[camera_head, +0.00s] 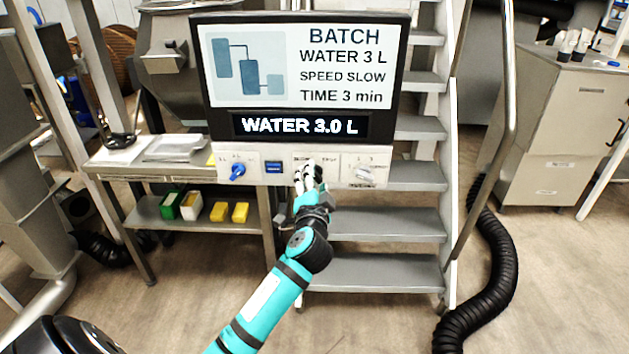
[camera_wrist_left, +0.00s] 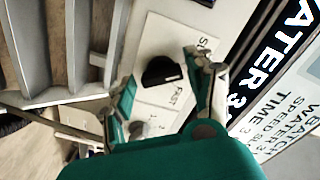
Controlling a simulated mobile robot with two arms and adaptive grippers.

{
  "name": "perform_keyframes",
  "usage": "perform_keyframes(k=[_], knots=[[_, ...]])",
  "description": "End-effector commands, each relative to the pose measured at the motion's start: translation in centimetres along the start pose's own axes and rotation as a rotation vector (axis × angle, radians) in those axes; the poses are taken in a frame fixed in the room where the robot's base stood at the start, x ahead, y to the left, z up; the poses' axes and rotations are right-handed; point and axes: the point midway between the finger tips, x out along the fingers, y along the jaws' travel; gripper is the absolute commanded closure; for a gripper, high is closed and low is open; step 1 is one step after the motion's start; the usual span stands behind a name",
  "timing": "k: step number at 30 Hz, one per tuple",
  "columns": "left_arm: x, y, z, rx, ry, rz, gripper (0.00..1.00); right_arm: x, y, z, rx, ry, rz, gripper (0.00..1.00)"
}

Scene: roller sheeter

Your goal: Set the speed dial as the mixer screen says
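The mixer screen (camera_head: 248,98) reads BATCH, WATER 3 L, SPEED SLOW, TIME 3 min, and a strip under it reads WATER 3.0 L. The speed dial (camera_wrist_left: 158,70) is a black knob on the white control panel (camera_head: 329,177), with SLOW and FAST printed beside it. My left gripper (camera_head: 309,170) is in front of the panel's middle and hides the dial in the head view. In the left wrist view its fingers (camera_wrist_left: 165,72) are spread on either side of the dial, with gaps visible. I cannot tell where the dial points. My right gripper is not in view.
A blue knob (camera_head: 237,172) and a blue button (camera_head: 273,167) are left of my gripper on the panel; a pale knob (camera_head: 364,173) is on its right. Metal stairs (camera_head: 385,223) stand behind. A side table (camera_head: 118,160) is at left and a black hose (camera_head: 497,268) at right.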

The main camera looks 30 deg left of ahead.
Motion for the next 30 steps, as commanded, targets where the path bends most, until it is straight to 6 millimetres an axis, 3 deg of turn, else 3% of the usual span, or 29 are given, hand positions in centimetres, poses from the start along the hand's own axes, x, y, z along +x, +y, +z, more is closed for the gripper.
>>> perform_keyframes(k=[13, 24, 30], knots=[[-0.8, 0.0, -0.1, 0.001, 0.002, -0.001, 0.33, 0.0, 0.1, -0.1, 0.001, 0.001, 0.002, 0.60], [-8.2, 0.1, 0.0, 0.000, 0.000, 0.002, 0.33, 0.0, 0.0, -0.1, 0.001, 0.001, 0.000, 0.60], [-11.1, 0.1, 0.0, 0.000, 0.000, 0.001, 0.33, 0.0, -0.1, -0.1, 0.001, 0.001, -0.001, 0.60]])
